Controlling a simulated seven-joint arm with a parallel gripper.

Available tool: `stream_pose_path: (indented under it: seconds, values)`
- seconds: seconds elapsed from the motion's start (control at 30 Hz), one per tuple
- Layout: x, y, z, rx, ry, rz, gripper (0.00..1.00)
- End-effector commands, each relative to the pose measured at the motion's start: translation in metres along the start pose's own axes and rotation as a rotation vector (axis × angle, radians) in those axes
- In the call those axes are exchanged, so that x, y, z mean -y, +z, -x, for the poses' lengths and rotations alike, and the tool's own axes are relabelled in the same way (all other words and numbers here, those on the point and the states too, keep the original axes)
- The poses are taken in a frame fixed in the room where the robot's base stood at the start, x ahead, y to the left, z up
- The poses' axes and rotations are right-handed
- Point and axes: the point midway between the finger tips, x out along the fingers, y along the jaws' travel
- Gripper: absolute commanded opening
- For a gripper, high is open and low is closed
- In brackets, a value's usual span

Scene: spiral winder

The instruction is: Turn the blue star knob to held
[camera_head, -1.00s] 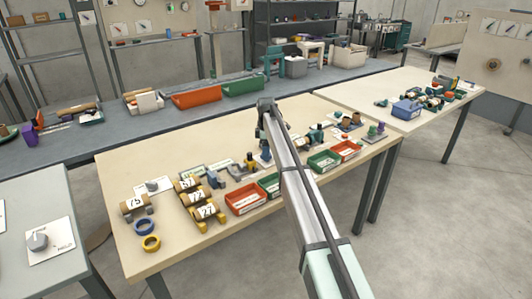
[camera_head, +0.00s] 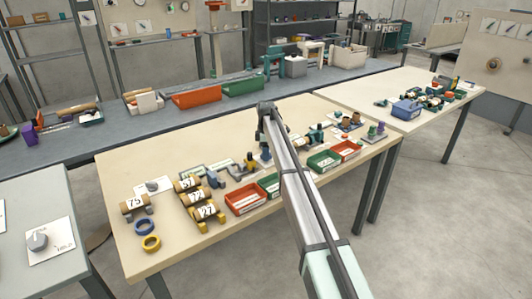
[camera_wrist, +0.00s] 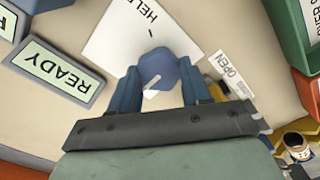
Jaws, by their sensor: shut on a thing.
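The blue star knob (camera_wrist: 165,66) sits on a white card (camera_wrist: 112,38) in the wrist view, with a pale line on its top face. The card reads HELD, with a short tick mark above the knob in the picture. A small OPEN label (camera_wrist: 230,72) lies to the right. My gripper (camera_wrist: 160,80) has its two blue fingers on either side of the knob, shut on it. In the head view my arm hides the knob and the fingertips.
A READY sign (camera_wrist: 58,76) stands left of the card in the wrist view. A green bin (camera_wrist: 290,30) is close on the right.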

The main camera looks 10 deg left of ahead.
Motion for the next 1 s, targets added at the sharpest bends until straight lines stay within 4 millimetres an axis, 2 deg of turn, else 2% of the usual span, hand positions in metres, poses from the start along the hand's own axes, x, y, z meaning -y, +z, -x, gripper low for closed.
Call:
stream_pose_path:
  seconds: [0.1,0.47,1.0]
  values:
    - [-0.0001,-0.0001,0.0001,0.000,0.000,0.000,0.17]
    - [-0.0002,-0.0001,0.0002,0.000,0.000,-0.071,0.17]
    - [-0.0006,0.0001,0.0002,0.000,0.000,-0.527,0.17]
